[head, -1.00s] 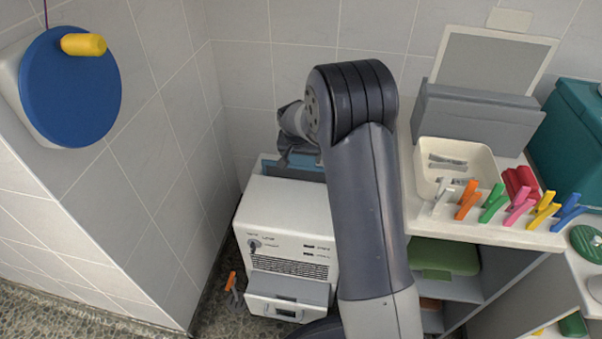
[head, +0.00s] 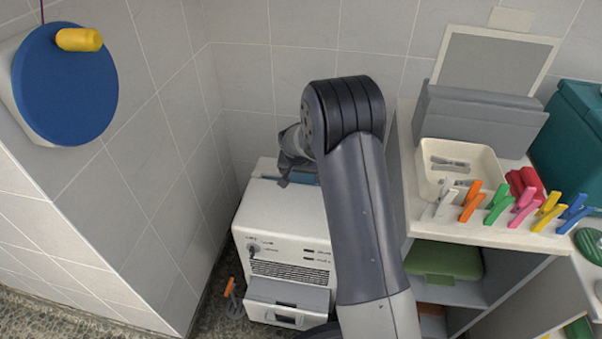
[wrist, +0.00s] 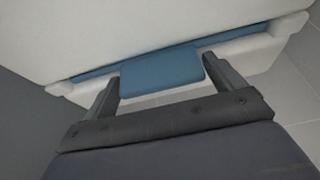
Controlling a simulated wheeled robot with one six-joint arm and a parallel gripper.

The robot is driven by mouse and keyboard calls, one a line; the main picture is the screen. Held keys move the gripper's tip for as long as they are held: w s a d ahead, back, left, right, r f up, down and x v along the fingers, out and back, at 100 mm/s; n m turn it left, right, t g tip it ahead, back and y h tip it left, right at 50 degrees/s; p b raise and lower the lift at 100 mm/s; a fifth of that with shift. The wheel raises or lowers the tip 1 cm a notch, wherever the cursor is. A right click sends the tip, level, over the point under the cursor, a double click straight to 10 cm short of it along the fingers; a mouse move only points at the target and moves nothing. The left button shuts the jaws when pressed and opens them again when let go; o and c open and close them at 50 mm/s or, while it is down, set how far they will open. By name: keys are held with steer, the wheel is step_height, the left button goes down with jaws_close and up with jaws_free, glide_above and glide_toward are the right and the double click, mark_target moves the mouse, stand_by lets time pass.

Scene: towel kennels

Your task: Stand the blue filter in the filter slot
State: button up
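The blue filter (head: 304,178) is at the top rear of the white machine (head: 287,226), partly hidden by my arm in the head view. In the wrist view the filter's blue tab (wrist: 161,72) sits between my gripper's (wrist: 163,72) two fingers, which appear to meet its side edges. A thin blue strip runs to both sides of the tab, within the long filter slot between the white machine body (wrist: 120,30) and a narrow white rim (wrist: 262,58). How deep the filter sits is hidden.
Tiled walls stand close to the left of and behind the machine. A shelf unit (head: 470,232) is close on the right, with a cream tray (head: 487,166) and several coloured pegs on top. A blue disc (head: 66,88) with a yellow knob is on the left wall.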

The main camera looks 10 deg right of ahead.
steer(key=shift+o, duration=1)
steer(key=shift+r, duration=0.2)
steer(key=p+v, duration=0.3)
steer(key=v, duration=0.9)
